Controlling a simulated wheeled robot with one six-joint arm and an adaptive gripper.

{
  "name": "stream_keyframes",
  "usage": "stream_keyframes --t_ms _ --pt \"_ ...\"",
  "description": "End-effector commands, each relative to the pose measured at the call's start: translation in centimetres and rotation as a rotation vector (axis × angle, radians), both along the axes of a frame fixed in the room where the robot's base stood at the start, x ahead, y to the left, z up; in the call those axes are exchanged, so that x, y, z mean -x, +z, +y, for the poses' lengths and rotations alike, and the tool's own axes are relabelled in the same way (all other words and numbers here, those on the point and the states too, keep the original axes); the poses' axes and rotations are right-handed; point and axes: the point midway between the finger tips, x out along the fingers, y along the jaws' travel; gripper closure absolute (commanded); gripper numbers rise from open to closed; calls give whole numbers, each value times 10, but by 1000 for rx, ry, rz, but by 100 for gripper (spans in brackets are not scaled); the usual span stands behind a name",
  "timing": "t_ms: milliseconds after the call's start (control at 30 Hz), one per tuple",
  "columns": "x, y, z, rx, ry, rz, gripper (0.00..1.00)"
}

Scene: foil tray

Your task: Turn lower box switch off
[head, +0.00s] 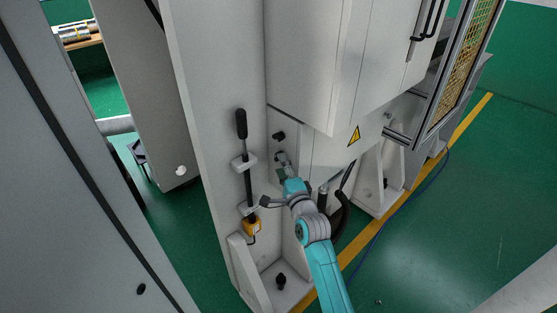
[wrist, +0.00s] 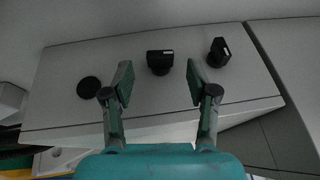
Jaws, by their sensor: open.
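My gripper (wrist: 160,84) is open, with its two green-padded fingers pointing at a grey box panel (wrist: 60,115). A black rotary switch (wrist: 160,62) lies between the finger lines, just beyond the tips, its handle crosswise with a pale mark at the right end. I cannot tell if the fingers touch it. A second black switch (wrist: 219,52) sits right of the right finger, handle nearly upright and slightly tilted. A flat black round part (wrist: 90,87) is left of the left finger. In the head view my gripper (head: 281,156) is below a black switch (head: 279,136).
A black-handled lever (head: 241,124) runs down a grey plate left of my arm. A cabinet with a yellow warning triangle (head: 354,135) overhangs to the right. A black hose (head: 342,215) hangs beside my arm. Green floor (head: 450,220) is open at the right.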

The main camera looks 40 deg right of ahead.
Motion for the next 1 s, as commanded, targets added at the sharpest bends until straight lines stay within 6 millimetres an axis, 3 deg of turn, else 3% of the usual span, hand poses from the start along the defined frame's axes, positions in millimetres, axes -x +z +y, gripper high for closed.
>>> stream_keyframes --t_ms 233,633,867,1000 --pt "-26 3 -10 0 0 -1 42" --pt "-31 4 -12 0 -1 0 42" --pt "-31 4 -12 0 -1 0 97" --pt "-31 4 -12 0 0 2 100"
